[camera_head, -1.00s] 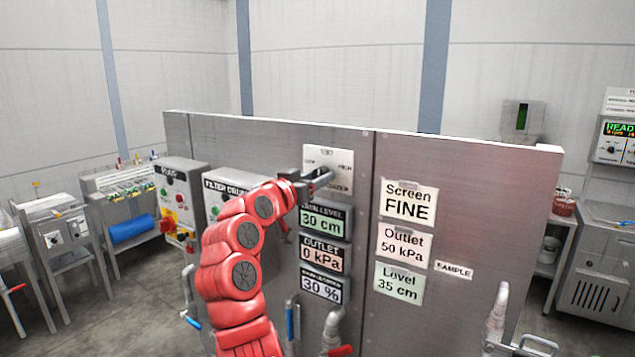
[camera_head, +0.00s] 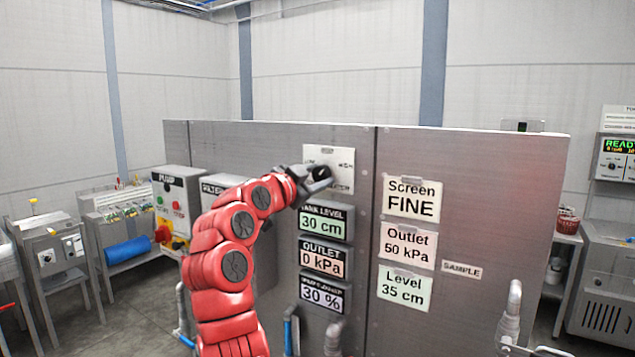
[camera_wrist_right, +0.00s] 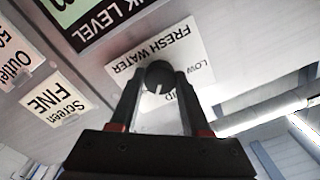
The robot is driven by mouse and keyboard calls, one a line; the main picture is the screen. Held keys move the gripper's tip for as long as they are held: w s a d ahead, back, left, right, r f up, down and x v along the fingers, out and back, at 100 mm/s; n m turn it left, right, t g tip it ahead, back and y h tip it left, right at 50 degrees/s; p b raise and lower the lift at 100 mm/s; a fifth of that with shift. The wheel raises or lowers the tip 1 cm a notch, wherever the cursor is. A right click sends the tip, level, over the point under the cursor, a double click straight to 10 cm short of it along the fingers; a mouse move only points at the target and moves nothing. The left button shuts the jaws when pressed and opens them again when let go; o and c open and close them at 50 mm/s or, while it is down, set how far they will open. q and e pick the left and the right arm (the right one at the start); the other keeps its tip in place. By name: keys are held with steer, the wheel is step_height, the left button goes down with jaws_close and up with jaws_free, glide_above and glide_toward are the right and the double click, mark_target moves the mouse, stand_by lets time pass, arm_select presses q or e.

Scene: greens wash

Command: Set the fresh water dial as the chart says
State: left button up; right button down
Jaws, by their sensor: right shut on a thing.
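The fresh water dial (camera_wrist_right: 158,77) is a dark round knob with a white pointer mark, on a white plate (camera_wrist_right: 205,70) lettered FRESH WATER and LOW. My right gripper (camera_wrist_right: 158,92) is shut on the knob, one finger on each side. In the head view my right gripper (camera_head: 317,181) covers part of the plate (camera_head: 343,160). The chart cards on the panel read Screen FINE (camera_head: 411,198), Outlet 50 kPa (camera_head: 407,246) and Level 35 cm (camera_head: 404,288). My left gripper is not in view.
Displays below the dial read tank level 30 cm (camera_head: 325,222), outlet 0 kPa (camera_head: 322,259) and 30 % (camera_head: 322,294). A pump box (camera_head: 178,205) stands out from the panel at left. A SAMPLE label (camera_head: 461,270) and pipes (camera_head: 509,315) are at right.

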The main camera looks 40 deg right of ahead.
steer(key=shift+m, duration=0.4)
steer(key=shift+c, duration=1.8)
jaws_free()
steer(key=b+v, duration=0.4)
steer(key=v, duration=1.3)
steer(key=shift+a+b, duration=0.2)
steer(key=shift+b, duration=0.15)
steer(key=shift+s, duration=0.1)
